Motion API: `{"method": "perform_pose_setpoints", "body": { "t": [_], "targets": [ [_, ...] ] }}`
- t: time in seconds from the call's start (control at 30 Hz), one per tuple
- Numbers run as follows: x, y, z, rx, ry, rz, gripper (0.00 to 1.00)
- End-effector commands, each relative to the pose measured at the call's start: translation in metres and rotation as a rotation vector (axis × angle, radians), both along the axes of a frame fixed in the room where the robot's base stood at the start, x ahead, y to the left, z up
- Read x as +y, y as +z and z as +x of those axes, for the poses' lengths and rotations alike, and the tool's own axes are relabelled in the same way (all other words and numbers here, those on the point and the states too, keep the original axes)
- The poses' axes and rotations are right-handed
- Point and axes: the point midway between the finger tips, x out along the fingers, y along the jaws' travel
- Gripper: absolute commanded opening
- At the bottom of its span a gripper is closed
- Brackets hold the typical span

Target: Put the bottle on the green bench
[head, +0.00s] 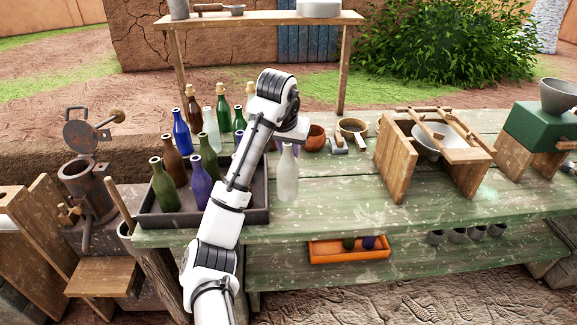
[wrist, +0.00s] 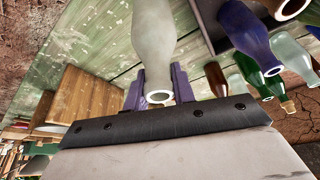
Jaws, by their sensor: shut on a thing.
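A frosted pale bottle (head: 288,178) is upright just right of the dark tray, over the green bench (head: 345,190). I cannot tell whether its base touches the bench top. My gripper (head: 291,146) is shut on the bottle's neck from above; my wrist link partly hides the fingers in the head view. In the wrist view my purple fingers (wrist: 159,86) stand on either side of the neck of the pale bottle (wrist: 167,35), its open mouth towards the camera.
The dark tray (head: 260,216) holds several green, brown and blue bottles close to the left of my gripper. A terracotta bowl (head: 315,140) and a wooden frame with a bowl (head: 400,165) stand on the bench. Bare bench lies right of the held bottle. An orange crate (head: 345,254) sits below.

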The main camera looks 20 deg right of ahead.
Motion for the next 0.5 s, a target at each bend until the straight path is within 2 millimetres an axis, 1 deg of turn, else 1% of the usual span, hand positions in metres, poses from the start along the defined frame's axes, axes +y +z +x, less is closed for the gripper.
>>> {"method": "perform_pose_setpoints", "body": {
  "t": [0.03,0.1,0.27,0.5],
  "targets": [
    [0.000,-0.006,0.000,0.000,0.001,-0.002,0.00],
    [0.001,-0.012,0.000,0.000,0.001,0.000,0.00],
    [0.001,-0.022,0.000,-0.001,0.002,0.000,0.00],
    [0.001,-0.055,0.000,-0.001,0.001,-0.001,0.00]
  ]
}}
